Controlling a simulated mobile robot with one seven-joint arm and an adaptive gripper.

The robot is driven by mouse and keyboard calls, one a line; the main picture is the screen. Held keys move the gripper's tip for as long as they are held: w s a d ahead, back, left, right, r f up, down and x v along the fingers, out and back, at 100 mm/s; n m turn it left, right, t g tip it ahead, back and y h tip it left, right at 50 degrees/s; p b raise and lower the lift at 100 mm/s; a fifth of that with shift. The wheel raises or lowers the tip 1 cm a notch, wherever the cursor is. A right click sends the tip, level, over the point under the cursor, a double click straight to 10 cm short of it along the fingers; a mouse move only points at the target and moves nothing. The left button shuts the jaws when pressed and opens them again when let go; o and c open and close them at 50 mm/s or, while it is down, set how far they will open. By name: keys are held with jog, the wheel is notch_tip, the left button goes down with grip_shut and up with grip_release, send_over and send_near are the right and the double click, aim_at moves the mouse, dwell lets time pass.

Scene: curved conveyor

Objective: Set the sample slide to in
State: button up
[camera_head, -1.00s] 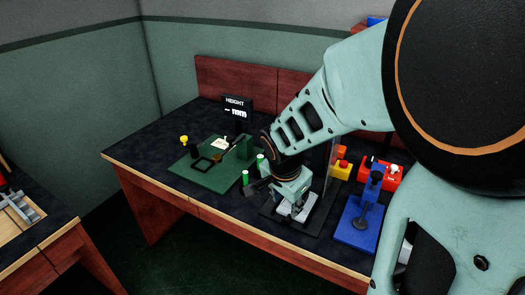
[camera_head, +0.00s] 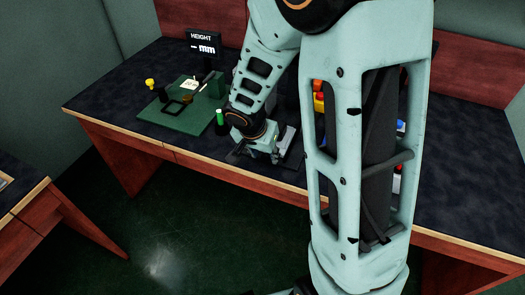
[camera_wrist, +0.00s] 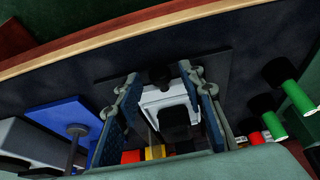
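A pale plate on a dark base, which looks like the sample slide (camera_head: 293,142), lies near the table's front edge in the head view. In the wrist view the pale plate (camera_wrist: 165,97) shows between my fingers, with a black block in front of part of it and a dark knob at its far end. The dark base plate (camera_wrist: 222,72) lies beneath. My gripper (camera_head: 266,154) is low over the front of this base. In the wrist view my gripper (camera_wrist: 159,76) has its two fingers apart, either side of the pale plate and knob. I cannot tell whether they touch it.
A green board (camera_head: 180,117) with a yellow knob (camera_head: 150,84) and a HEIGHT display (camera_head: 204,47) stand to the left. Green-topped cylinders (camera_wrist: 299,98) are close beside my gripper. A blue stand (camera_wrist: 62,117) is on the other side. My arm hides much of the right.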

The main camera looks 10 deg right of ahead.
jog(key=shift+w+d+f, duration=0.1)
jog(key=shift+f, duration=0.2)
jog(key=shift+c, duration=0.6)
grip_shut()
